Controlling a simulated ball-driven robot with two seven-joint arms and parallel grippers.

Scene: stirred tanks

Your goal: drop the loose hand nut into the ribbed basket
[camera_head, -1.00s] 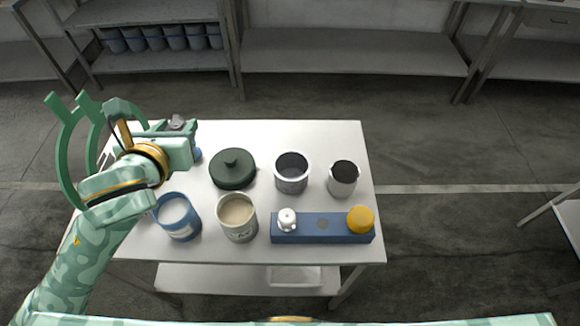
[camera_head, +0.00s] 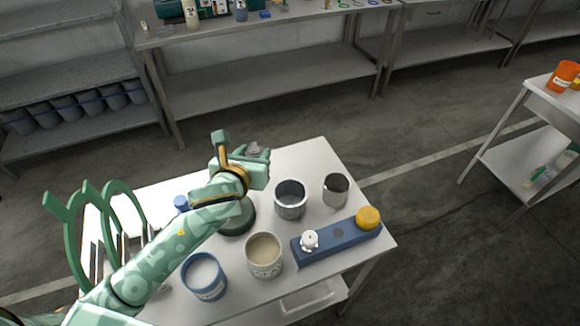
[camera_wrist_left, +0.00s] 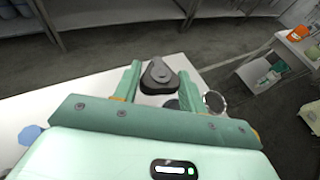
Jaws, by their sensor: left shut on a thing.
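The hand nut, a dark grey three-lobed knob (camera_wrist_left: 160,77), sits between the fingers of my left gripper (camera_wrist_left: 159,85) in the left wrist view. In the head view the nut (camera_head: 254,149) shows as a small grey shape at the tip of my left gripper (camera_head: 256,157), which is shut on it. The gripper holds it above the far part of the white table (camera_head: 310,155). I cannot make out a ribbed basket in either view. My right gripper is not in view.
A cart (camera_head: 545,98) with an orange container (camera_head: 563,77) stands right. Floor between is clear.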

